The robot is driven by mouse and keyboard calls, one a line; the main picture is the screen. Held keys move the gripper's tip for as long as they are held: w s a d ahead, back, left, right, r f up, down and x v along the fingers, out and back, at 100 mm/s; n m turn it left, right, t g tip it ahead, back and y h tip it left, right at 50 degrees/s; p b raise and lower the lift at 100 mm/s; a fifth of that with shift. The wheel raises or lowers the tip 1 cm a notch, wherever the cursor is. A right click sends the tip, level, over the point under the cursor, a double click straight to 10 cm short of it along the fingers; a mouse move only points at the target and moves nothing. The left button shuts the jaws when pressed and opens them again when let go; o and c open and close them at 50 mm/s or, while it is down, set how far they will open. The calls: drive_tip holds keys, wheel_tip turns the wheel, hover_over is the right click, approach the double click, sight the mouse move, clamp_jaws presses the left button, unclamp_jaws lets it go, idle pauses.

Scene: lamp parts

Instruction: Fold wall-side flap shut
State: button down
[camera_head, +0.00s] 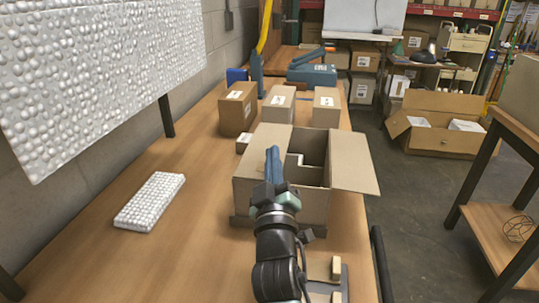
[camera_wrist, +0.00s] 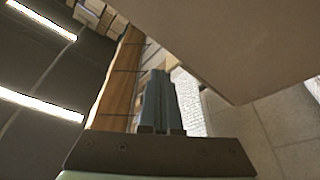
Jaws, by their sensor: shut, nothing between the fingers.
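An open cardboard box (camera_head: 316,205) stands on the workbench in the middle of the head view. Its right flap (camera_head: 355,165) is spread outward, away from the wall. A tan panel, which looks like the wall-side flap (camera_head: 256,150), shows at the box's left; its exact angle is unclear. My gripper (camera_head: 272,152) is shut and empty over the left part of the box, in front of that panel. I cannot tell whether they touch. In the wrist view the closed fingers (camera_wrist: 160,75) point up beside a large brown cardboard panel (camera_wrist: 235,40). My arm hides the box's front left.
Several closed cartons (camera_head: 238,108) stand behind the box on the workbench (camera_head: 165,240). A white bubbly pad (camera_head: 150,201) lies to the left, and a textured white panel (camera_head: 95,70) is along the wall. The bench is clear between pad and box.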

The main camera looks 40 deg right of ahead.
drive_tip(key=shift+s+d+f, duration=0.1)
drive_tip(key=shift+s+f, duration=0.05)
drive_tip(key=shift+f, duration=0.25)
idle(0.3)
wheel_tip(320, 180, up, 4)
drive_tip(key=p, duration=0.3)
drive_tip(key=shift+r, duration=0.15)
drive_tip(key=w+a+b+v, duration=0.1)
drive_tip(key=b+v, duration=0.3)
drive_tip(key=v, duration=0.5)
drive_tip(key=shift+a+f, duration=0.45)
drive_tip(key=shift+a, duration=0.1)
